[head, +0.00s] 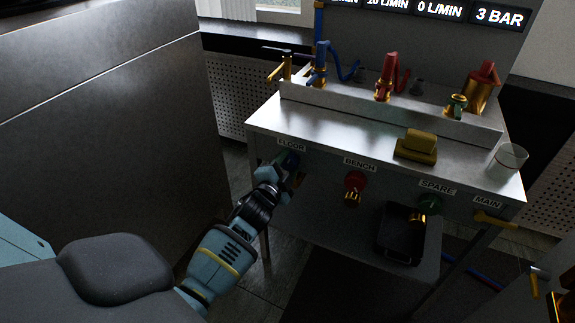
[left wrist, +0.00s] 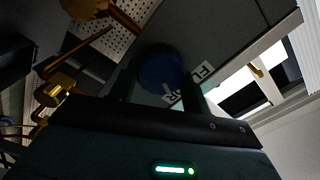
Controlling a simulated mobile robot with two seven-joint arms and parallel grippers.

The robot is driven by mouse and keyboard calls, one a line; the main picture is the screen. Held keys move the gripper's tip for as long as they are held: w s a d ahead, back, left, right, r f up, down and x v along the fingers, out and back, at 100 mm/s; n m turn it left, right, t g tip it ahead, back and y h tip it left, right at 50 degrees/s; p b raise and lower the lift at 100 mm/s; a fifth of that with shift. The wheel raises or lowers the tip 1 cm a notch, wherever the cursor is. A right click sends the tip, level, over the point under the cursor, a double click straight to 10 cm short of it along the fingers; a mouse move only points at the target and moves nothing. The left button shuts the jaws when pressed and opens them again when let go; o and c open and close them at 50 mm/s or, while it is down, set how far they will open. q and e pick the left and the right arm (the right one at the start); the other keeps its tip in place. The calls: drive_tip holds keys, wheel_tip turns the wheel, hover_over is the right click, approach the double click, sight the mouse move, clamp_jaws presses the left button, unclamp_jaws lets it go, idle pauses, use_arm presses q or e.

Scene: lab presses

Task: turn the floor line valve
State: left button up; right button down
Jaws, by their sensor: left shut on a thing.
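The floor line valve has a round blue knob (left wrist: 162,68) on the bench's front panel, beside the FLOOR label (head: 291,145). In the head view the knob is mostly hidden by my left gripper (head: 288,168), with a little blue showing at the gripper's tip. In the left wrist view the knob sits between the two dark fingers of the left gripper (left wrist: 158,88), which is shut on it. The FLOOR label (left wrist: 190,85) shows partly behind a finger there. My right gripper is in neither view.
Along the same panel are a red BENCH knob (head: 355,181), a green SPARE knob (head: 430,204) and a yellow MAIN lever (head: 495,221). A black bin (head: 385,246) hangs below. A yellow block (head: 416,148) and a glass beaker (head: 510,157) stand on top. A dark cabinet (head: 100,120) stands left.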

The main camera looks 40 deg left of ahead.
use_arm(q)
drive_tip(key=o, duration=1)
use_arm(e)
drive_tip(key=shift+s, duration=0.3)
use_arm(q)
drive_tip(key=shift+p+v, duration=0.7)
drive_tip(key=shift+v, duration=3.2)
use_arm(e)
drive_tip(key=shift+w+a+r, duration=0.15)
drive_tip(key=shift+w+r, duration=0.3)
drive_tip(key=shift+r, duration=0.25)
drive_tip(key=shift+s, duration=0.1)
use_arm(q)
drive_tip(key=shift+s, duration=0.1)
